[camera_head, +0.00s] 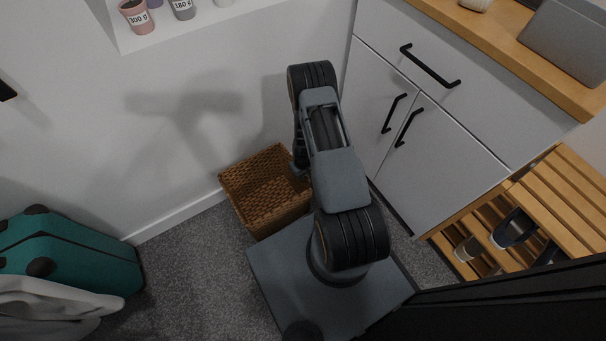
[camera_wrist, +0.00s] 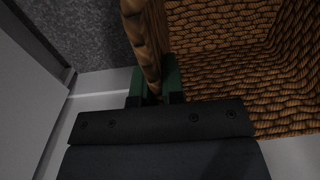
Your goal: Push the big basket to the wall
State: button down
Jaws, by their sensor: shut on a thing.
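The big basket (camera_head: 262,215) is brown, woven and open-topped. In the head view it stands upright on the grey carpet, between the white wall (camera_head: 170,130) and my base. Its far left side is at or very near the skirting; I cannot tell whether it touches. My arm hides its right part. My gripper (camera_wrist: 155,88) has green fingers, one on each side of the basket's woven wall (camera_wrist: 148,40) in the wrist view, and is shut on it. The basket's inside (camera_wrist: 225,70) shows at the right there and looks empty. In the head view my arm mostly hides the gripper.
A white cabinet (camera_head: 440,140) with black handles stands right of the basket. A slatted wooden rack (camera_head: 565,190) with shoes is at the right. A teal suitcase (camera_head: 75,255) and a pale cloth (camera_head: 50,305) lie at the left. Carpet (camera_head: 190,265) is free between suitcase and basket.

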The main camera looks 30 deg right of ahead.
jog(key=shift+w, duration=0.15)
jog(key=c, duration=1.1)
grip_release()
jog(key=shift+c, duration=0.2)
notch_tip(320, 180, up, 14)
jog(key=p, duration=0.5)
jog(key=shift+d, duration=0.15)
